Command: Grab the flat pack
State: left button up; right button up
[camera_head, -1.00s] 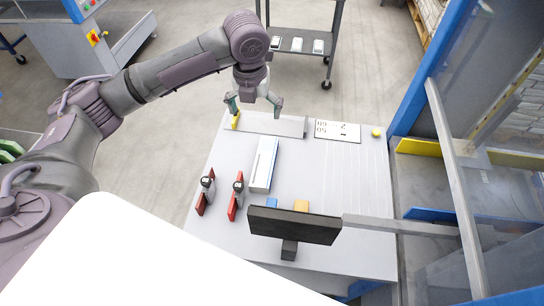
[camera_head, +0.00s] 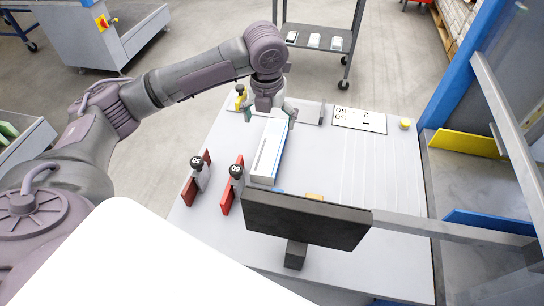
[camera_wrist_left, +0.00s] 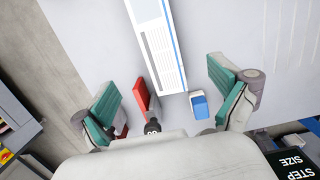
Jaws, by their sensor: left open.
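The flat pack (camera_head: 268,150) is a long white box with a blue edge, lying flat on the grey table (camera_head: 345,165). My left gripper (camera_head: 270,113) is open and empty at the far end of the pack in the head view, its fingers apart on either side of that end. I cannot tell whether they touch it. In the left wrist view, the pack (camera_wrist_left: 158,45) lies at the top, between the lines of the two spread green-padded fingers of the left gripper (camera_wrist_left: 166,98). My right gripper is not in view.
Two red holders with black knobs (camera_head: 195,180) (camera_head: 230,185) stand left of the pack. A dark monitor (camera_head: 305,218) hides the table's near part. A blue block (camera_wrist_left: 199,104) sits near the pack's end. A printed plate (camera_head: 359,120) and yellow knob (camera_head: 405,124) are at the back right.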

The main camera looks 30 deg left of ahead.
aim_at(271, 145)
pick_arm(q)
jog(key=f, duration=0.5)
jog(key=w+f, duration=0.1)
jog(key=f, duration=0.2)
jog(key=shift+a, duration=0.15)
jog(key=shift+w+a+f, duration=0.1)
jog(key=shift+w+f, duration=0.05)
jog(key=shift+f, duration=0.75)
jog(key=shift+w+a+f, duration=0.1)
jog(key=shift+w+f, duration=0.1)
jog(key=shift+f, duration=0.65)
jog(key=shift+w+f, duration=0.15)
jog(key=shift+f, duration=0.75)
jog(key=shift+c, duration=0.3)
jog(key=shift+r, duration=0.1)
jog(key=c, duration=1.6)
jog(key=shift+o, duration=0.2)
